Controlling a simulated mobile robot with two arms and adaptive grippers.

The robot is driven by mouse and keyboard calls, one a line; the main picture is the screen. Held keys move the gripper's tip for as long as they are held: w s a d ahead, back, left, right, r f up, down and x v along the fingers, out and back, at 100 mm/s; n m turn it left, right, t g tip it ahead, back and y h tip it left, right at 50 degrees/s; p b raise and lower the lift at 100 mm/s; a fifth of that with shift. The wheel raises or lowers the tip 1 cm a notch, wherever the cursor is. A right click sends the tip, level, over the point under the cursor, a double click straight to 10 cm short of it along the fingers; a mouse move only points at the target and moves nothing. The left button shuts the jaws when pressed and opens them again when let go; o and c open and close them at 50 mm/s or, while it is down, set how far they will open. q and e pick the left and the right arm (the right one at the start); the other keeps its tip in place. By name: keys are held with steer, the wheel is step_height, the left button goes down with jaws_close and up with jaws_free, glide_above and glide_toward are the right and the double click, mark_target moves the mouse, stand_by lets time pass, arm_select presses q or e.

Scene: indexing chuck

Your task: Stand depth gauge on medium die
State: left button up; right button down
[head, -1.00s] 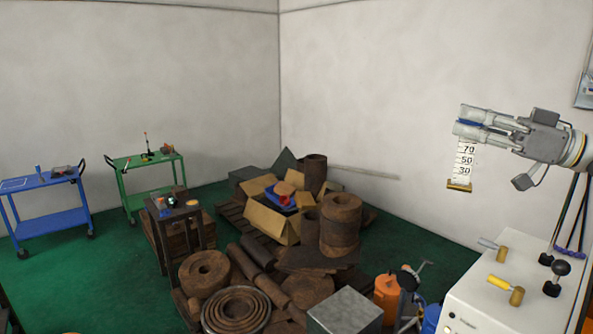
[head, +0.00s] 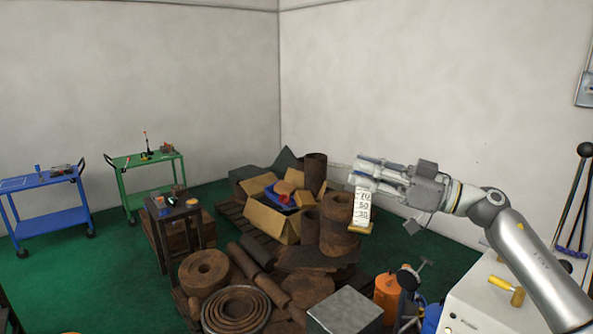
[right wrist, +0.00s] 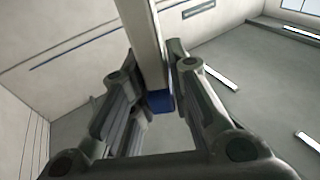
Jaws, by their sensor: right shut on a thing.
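The depth gauge (head: 362,208) is a white scale plate marked 70, 50 and 30, with a brass-coloured foot. My right gripper (head: 366,180) is shut on its top end and holds it roughly upright in the air, foot down. In the right wrist view, the gauge (right wrist: 143,45) passes between the fingers, and its blue end shows there. In the head view the gauge overlaps a rusty cylinder stack (head: 338,235) behind it. I cannot tell which thing is the medium die. My left gripper is not in view.
A scrap pile with a cardboard box (head: 270,222) and rusty rings (head: 236,310) fills the middle floor. A blue cart (head: 45,184), a green cart (head: 140,162) and a small dark stool (head: 176,212) stand left. A white machine top (head: 475,305) is at lower right.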

steer(key=s+a+f+m+t+h, duration=0.1)
steer(key=s+f+m+t+h, duration=0.15)
steer(key=f, duration=0.65)
steer(key=s+f+m+t+h, duration=0.2)
steer(key=s+f+t+h, duration=0.1)
steer(key=f, duration=0.6)
steer(key=s+a+f+m+t+h, duration=0.1)
steer(key=s+f+m+t+h, duration=0.15)
steer(key=f, duration=0.65)
steer(key=s+d+f+m+t+h, duration=0.25)
steer(key=s+d+h, duration=0.2)
steer(key=s, duration=0.55)
steer(key=s+d+f+m+t+h, duration=0.1)
steer(key=s+d+m+h, duration=0.4)
steer(key=s, duration=0.6)
arm_select(q)
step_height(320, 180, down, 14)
steer(key=b, duration=1.4)
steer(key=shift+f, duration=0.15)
arm_select(e)
step_height(320, 180, down, 14)
steer(key=a+n, duration=0.1)
steer(key=a, duration=0.1)
steer(key=shift+w, duration=0.35)
steer(key=shift+h, duration=0.25)
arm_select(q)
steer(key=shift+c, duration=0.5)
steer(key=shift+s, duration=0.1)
arm_select(e)
steer(key=shift+a, duration=0.1)
